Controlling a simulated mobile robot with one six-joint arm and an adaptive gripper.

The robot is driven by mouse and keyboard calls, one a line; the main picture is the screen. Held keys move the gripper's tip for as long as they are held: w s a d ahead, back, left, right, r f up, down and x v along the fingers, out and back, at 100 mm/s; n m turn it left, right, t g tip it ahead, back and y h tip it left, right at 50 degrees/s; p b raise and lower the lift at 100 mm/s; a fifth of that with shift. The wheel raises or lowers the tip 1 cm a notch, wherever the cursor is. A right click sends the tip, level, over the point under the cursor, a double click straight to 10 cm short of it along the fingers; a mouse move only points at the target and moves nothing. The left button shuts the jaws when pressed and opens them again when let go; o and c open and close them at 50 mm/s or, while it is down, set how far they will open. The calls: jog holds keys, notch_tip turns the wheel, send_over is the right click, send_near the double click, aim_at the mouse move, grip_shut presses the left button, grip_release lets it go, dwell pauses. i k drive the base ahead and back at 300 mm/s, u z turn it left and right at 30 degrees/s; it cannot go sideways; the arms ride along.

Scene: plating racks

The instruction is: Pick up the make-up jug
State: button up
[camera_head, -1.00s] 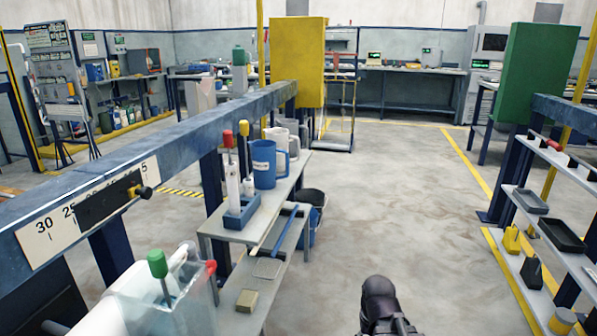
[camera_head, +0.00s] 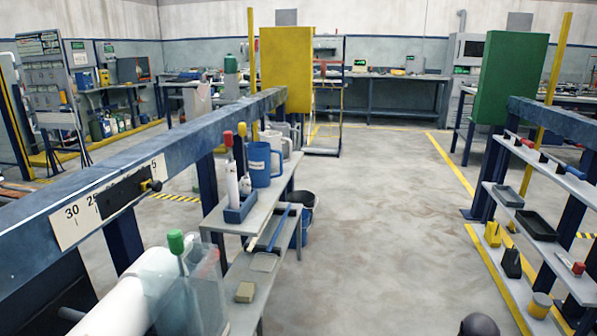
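A blue jug (camera_head: 262,165) with a handle on its right and a small pale label stands upright on the upper shelf of the bench left of centre. A pale grey-white jug (camera_head: 283,145) stands just behind it, partly hidden by it. I cannot tell from the labels which one is the make-up jug. My gripper does not show. Only a dark rounded part, probably of my arm, shows at the bottom right edge, well apart from both jugs.
A blue holder (camera_head: 240,211) with red- and yellow-capped tools stands in front of the blue jug. A clear tank (camera_head: 190,290) is at lower left, below a long blue rail (camera_head: 200,127). A bucket (camera_head: 303,205) stands beyond the bench. The aisle floor (camera_head: 385,220) is clear; a rack (camera_head: 530,225) stands right.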

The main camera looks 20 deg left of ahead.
aim_at(259, 152)
jog(key=z, duration=0.2)
jog(key=k, duration=0.55)
jog(key=z, duration=0.5)
jog(key=i, duration=1.55)
jog(key=u, duration=0.55)
jog(key=i, duration=0.65)
jog(key=u, duration=0.85)
jog(key=i, duration=0.7)
jog(key=u, duration=0.35)
